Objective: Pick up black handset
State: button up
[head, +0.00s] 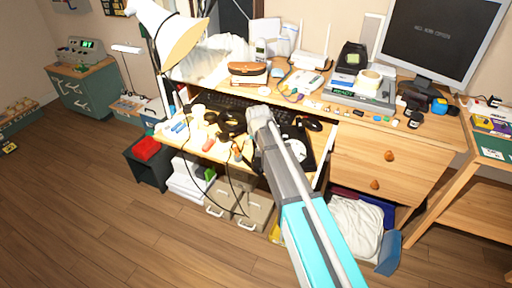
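My arm reaches up from the bottom of the head view, and my gripper (260,116) is over the pulled-out desk tray, at its middle. Its fingers are too small and foreshortened to tell whether they are open or shut. Dark curved items (232,123) lie on the tray just left of my gripper; one could be the black handset, but I cannot tell for sure. A black device with a round white part (294,148) sits right of my gripper, partly hidden by my arm. Black cords hang over the tray's front edge.
The wooden desk (400,135) carries a monitor (435,40), a black device (352,57), a brown pouch (248,72) and a white router (312,60). A white lamp (170,35) stands left of the tray. Boxes (255,212) sit below.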

dwell(0.5)
grip_shut()
